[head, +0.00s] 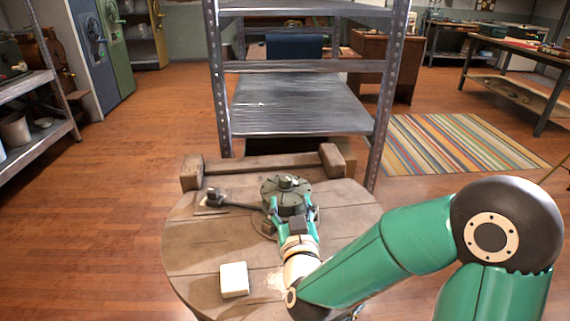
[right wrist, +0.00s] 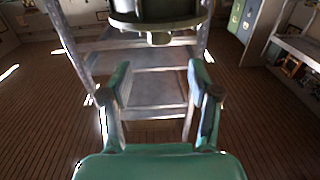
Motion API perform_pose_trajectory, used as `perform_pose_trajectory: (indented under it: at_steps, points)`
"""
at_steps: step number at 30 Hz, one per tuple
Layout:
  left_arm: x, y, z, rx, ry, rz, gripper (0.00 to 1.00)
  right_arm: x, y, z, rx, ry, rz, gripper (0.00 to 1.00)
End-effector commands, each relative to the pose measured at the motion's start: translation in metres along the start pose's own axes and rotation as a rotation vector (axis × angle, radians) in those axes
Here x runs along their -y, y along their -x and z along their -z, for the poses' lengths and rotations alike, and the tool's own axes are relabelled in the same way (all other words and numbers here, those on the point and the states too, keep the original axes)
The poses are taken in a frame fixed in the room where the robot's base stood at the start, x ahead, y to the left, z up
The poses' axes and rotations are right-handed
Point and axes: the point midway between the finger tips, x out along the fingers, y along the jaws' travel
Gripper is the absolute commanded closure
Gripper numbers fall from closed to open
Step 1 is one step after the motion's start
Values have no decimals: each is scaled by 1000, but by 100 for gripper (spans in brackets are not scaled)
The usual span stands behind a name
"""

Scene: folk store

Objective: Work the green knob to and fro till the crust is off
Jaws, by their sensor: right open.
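The green knob (head: 285,188) is a dark green, notched round disc on a mount on the round wooden table. In the right wrist view, a dark green round body (right wrist: 158,8) with a small stub below it fills the top edge. My right gripper (head: 291,208) is open at the near side of the knob, with one finger towards each side. In the right wrist view its fingers (right wrist: 159,80) stand apart with nothing between them, and the round body shows above them. I cannot make out the crust. My left gripper is not in view.
The round wooden table (head: 195,250) carries a white block (head: 234,279), a dark lever-like part (head: 238,203) left of the knob and a raised wooden rail (head: 262,164) at the back. A metal shelf unit (head: 300,105) stands close behind. Open floor lies left.

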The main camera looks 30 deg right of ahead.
Motion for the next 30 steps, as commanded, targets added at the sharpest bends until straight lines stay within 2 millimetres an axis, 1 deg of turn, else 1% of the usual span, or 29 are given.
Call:
perform_pose_trajectory:
  at_steps: [1,3,4,5,9,12,15,21,28,29,30]
  points:
    - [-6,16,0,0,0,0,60,-1,-10,6,6,3,-4,38]
    - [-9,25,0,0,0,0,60,-2,-21,5,5,2,-4,38]
    - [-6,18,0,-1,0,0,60,-2,-28,-1,1,-1,-4,38]
    - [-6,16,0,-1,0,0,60,-2,-35,-1,-1,-2,-5,38]
    - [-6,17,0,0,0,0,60,-2,-63,-1,0,-2,-4,38]
    - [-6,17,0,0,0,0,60,-2,-79,-1,-1,-1,-3,38]
    - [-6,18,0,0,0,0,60,-1,-91,-1,0,-2,-2,38]
    - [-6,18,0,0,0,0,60,-2,-101,-1,0,-1,-2,38]
    - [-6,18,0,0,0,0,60,-2,-101,-1,0,-1,-2,38]
    - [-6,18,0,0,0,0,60,-2,-101,-1,0,-1,-2,40]
    - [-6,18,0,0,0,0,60,-2,-101,-1,0,-1,-2,46]
